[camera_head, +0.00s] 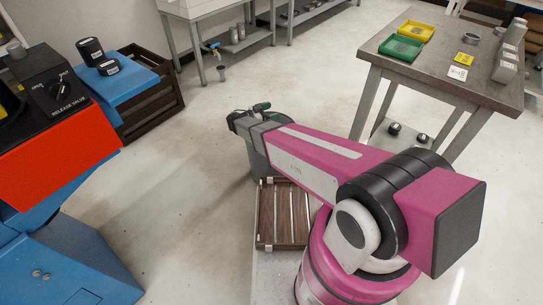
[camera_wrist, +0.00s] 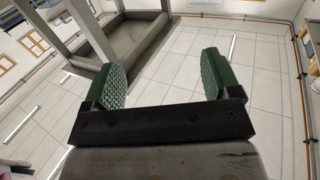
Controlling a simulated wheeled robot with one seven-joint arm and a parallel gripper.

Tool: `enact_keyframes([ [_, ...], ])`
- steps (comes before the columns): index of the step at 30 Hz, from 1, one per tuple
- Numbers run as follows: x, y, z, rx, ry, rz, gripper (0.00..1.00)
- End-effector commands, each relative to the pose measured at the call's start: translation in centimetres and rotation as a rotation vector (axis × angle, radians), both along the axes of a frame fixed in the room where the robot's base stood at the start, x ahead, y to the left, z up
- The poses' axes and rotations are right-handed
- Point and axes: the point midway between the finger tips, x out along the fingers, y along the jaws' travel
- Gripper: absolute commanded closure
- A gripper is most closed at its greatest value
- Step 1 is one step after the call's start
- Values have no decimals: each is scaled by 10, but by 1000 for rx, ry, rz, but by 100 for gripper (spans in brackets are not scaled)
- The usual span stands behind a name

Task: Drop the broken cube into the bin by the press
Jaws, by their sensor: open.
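My gripper (camera_head: 252,109) is at the far end of the arm in the head view. In the wrist view my gripper (camera_wrist: 162,76) has its two green ribbed fingers wide apart with nothing between them. The blue and red press (camera_head: 55,165) stands at the left, marked RELEASE VALVE. A grey round bin (camera_head: 258,168) stands on the floor below my gripper, partly hidden by the arm. A dark slatted wooden crate (camera_head: 158,100) is beside the press. I cannot make out a broken cube; grey blocks (camera_head: 504,71) stand whole-looking on the right-hand table.
The steel table (camera_head: 450,62) at right bears a yellow tray (camera_head: 418,31) and a green tray (camera_head: 401,46). Black cylindrical things (camera_head: 90,50) sit on the blue ledge. A slatted wooden rack (camera_head: 283,215) lies beside my arm. Floor between press and bin is clear.

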Motion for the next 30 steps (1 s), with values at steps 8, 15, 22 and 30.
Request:
enact_keyframes([
  [8, -40, 35, 32, 0, 0, 2, 17],
  [15, -64, 58, 53, 0, -1, -1, 17],
  [22, -73, 67, 60, 0, 0, -1, 17],
  [30, -74, 68, 60, 0, 0, -2, 17],
])
